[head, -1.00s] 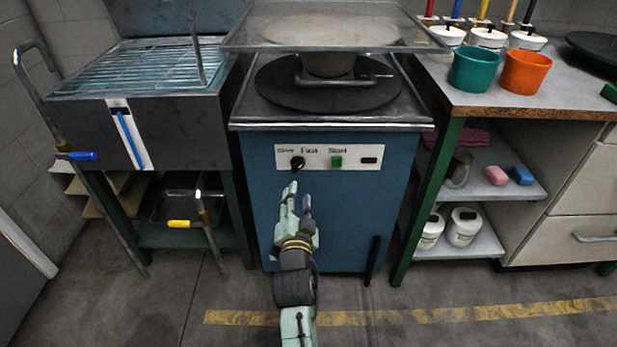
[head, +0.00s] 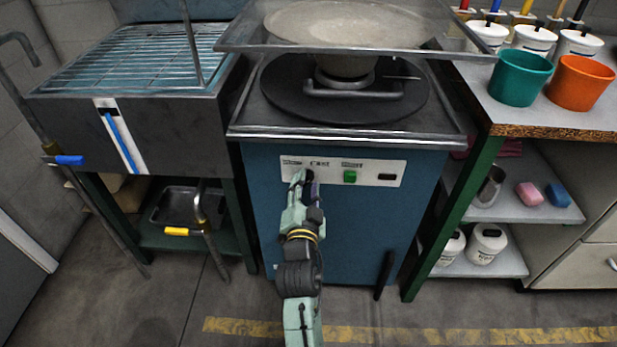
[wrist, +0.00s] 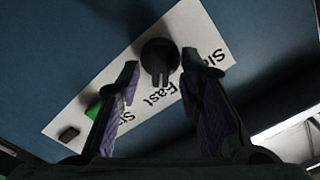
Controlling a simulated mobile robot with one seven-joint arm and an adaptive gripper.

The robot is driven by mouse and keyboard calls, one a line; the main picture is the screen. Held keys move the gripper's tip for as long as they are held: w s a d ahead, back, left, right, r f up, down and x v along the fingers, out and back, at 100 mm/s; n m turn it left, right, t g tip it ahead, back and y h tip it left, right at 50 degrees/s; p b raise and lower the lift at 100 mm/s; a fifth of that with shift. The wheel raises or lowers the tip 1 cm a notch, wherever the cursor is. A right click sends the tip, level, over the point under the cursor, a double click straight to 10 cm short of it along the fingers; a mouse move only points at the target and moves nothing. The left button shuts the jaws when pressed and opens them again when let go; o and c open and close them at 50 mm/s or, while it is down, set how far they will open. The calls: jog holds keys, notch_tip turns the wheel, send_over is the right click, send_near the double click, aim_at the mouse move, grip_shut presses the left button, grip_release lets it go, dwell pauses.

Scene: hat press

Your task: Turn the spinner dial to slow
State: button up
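The spinner dial (wrist: 158,57) is a round black knob on the white label panel (wrist: 213,34). In the wrist view its raised ridge points down the picture, toward the word "Fast"; "Slow" is printed to its right, partly covered by a finger. My gripper (wrist: 161,62) is open, with one finger on each side of the dial; I cannot tell whether either touches it. In the head view my gripper (head: 303,178) is at the left part of the panel (head: 400,167) and mostly hides the dial.
The panel is on the front of the blue spinner cabinet (head: 345,225). A green button (head: 350,177) and a dark rectangle (head: 387,177) are right of the dial. A clear tray (head: 450,42) overhangs above. A metal sink stand (head: 70,115) is left, a shelved bench (head: 560,130) right.

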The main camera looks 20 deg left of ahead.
jog(key=shift+w, duration=0.1)
grip_shut()
dwell(0.5)
